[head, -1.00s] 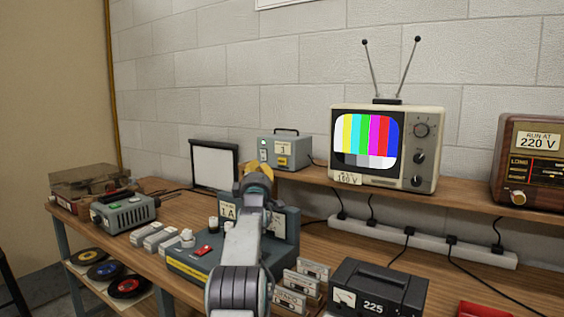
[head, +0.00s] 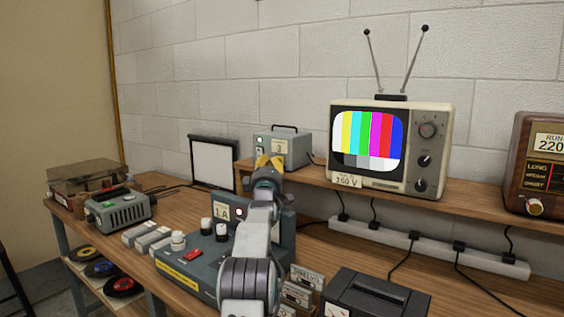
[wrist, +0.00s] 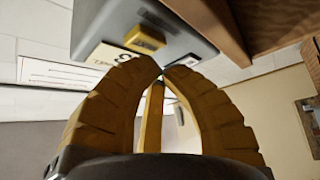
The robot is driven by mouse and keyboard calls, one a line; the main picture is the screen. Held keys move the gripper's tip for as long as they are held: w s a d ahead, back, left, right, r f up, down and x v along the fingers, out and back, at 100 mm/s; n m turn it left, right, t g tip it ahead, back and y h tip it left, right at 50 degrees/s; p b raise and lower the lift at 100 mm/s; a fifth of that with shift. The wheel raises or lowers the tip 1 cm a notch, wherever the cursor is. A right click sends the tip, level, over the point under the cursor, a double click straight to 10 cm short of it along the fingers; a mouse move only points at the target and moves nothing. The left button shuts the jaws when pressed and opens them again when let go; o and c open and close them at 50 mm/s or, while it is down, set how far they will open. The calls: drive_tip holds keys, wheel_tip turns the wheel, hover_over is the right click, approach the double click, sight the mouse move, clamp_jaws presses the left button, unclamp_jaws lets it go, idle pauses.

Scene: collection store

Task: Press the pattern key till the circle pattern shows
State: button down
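The television (head: 433,160) on the raised shelf shows upright colour bars above a grey strip on its screen (head: 367,138). A grey box (head: 297,148) with a black handle and a label reading 3 stands left of it. In the wrist view, the box (wrist: 195,22) fills the top, with a raised yellow key (wrist: 145,38) beside its label. My gripper (head: 268,160) has yellow fingers and is in front of the box in the head view, covering part of its front. In the wrist view, its fingertips (wrist: 162,71) meet just below the key, with nothing between them. Contact cannot be told.
A grey console (head: 190,278) with knobs and a red switch lies under my arm. A black supply unit (head: 375,300), cassettes (head: 303,285) and a power strip (head: 430,248) are at right. A wooden radio (head: 540,165) stands on the shelf (head: 460,200).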

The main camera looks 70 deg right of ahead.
drive_tip(key=shift+s+d+p, duration=0.15)
drive_tip(key=shift+d+p, duration=0.7)
drive_tip(key=shift+p, duration=0.25)
idle(2.4)
drive_tip(key=shift+a+f+b, duration=0.1)
drive_tip(key=shift+a+b, duration=0.3)
drive_tip(key=shift+b, duration=0.55)
drive_tip(key=shift+a+b, duration=0.45)
drive_tip(key=shift+b, duration=0.25)
idle(0.6)
